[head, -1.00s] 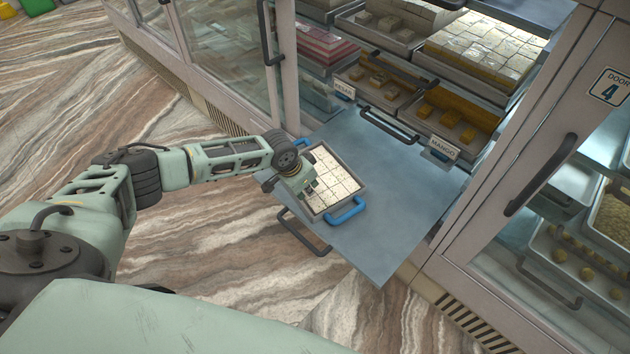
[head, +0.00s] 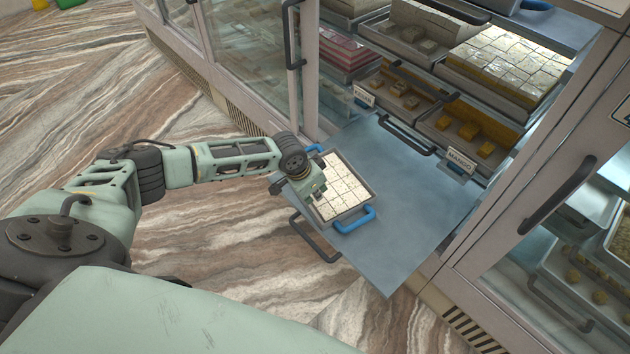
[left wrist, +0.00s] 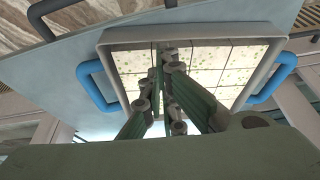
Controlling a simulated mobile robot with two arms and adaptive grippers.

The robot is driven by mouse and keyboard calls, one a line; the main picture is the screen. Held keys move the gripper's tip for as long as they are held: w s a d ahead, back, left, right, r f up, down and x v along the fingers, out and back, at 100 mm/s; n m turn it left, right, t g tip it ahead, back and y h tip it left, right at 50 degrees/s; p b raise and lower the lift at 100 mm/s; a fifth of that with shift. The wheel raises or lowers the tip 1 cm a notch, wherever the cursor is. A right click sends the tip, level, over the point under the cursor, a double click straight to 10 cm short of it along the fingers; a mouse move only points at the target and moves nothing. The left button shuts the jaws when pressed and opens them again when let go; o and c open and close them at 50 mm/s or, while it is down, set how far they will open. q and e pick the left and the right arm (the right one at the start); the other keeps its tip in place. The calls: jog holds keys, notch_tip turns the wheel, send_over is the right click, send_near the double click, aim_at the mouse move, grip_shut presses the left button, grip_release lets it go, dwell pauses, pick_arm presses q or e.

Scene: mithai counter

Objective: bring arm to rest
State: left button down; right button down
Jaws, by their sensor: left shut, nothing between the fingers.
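My left gripper (head: 318,196) is at the left edge of a steel tray of white cut sweets (head: 368,198) in the head view. The tray has blue handles (head: 356,220) and rests on a grey pull-out shelf (head: 400,250). In the left wrist view, my left gripper's fingers (left wrist: 163,58) are closed together with nothing between them, in front of the tray (left wrist: 270,55). The fingers hide part of the sweets. I cannot tell whether they touch the tray. My right gripper is not in view.
A black handle (head: 312,238) sticks out at the shelf's left edge. Behind the shelf, the open counter holds trays of sweets with labels such as MANGO (head: 461,160). A glass door (head: 255,70) stands left and another cabinet door (head: 540,210) right. Marbled floor (head: 90,110) is clear at left.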

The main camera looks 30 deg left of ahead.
pick_arm(q)
jog(key=v, duration=0.9)
jog(key=shift+r, duration=0.35)
